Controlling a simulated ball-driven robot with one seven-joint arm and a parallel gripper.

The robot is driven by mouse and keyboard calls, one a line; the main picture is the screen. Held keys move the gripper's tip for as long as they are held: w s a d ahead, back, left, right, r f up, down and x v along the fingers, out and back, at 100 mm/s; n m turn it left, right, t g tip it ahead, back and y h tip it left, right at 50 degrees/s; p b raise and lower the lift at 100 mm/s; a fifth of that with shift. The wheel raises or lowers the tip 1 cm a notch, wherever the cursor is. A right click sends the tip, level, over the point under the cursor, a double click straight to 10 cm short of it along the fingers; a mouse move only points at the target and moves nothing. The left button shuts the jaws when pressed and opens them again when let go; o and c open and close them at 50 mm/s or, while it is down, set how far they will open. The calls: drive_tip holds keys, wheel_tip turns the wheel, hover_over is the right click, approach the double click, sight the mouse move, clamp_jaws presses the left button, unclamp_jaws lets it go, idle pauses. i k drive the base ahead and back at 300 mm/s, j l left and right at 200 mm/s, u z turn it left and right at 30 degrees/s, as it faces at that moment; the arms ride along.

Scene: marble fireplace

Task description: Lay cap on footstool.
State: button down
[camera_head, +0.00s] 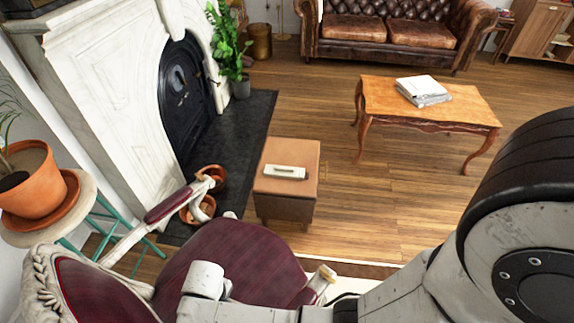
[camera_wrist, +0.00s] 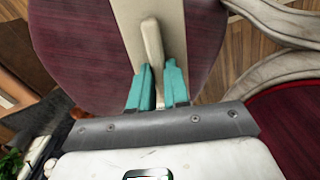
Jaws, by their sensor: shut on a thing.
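The footstool (camera_head: 290,153) is a brown, box-shaped stool on short legs, near the middle of the head view. A small pale, flat thing (camera_head: 285,172) with a dark slot lies on its top. In the wrist view my gripper (camera_wrist: 160,75), with teal fingers, is shut on the narrow raised part of a beige thing (camera_wrist: 153,42). A flat beige strip shows around that part, above a maroon chair seat. The held thing may be the cap, but its full shape is not clear.
A maroon armchair (camera_head: 235,262) stands in front, between my arm and the footstool. Terracotta pots (camera_head: 213,174) sit left of the footstool by the fireplace (camera_head: 110,75). A wooden table (camera_head: 378,95) with white books stands behind right.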

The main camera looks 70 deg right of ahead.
sight(292, 152)
drive_tip(key=z, duration=0.4)
drive_tip(key=l+z, duration=0.15)
drive_tip(key=z, duration=0.6)
drive_tip(key=l+z, duration=0.1)
drive_tip(key=z, duration=0.3)
drive_tip(key=i+l+z, duration=0.2)
drive_tip(key=l+z, duration=0.3)
drive_tip(key=i+l+z, duration=0.25)
drive_tip(key=z, duration=0.25)
drive_tip(key=i+l+u, duration=0.35)
drive_tip(key=i, duration=0.15)
drive_tip(key=i+j+u, duration=0.15)
drive_tip(key=u, duration=0.25)
drive_tip(key=i+j+u, duration=0.1)
drive_tip(key=i+u, duration=0.4)
drive_tip(key=u, duration=0.25)
drive_tip(key=i+u, duration=0.25)
drive_tip(key=u, duration=0.15)
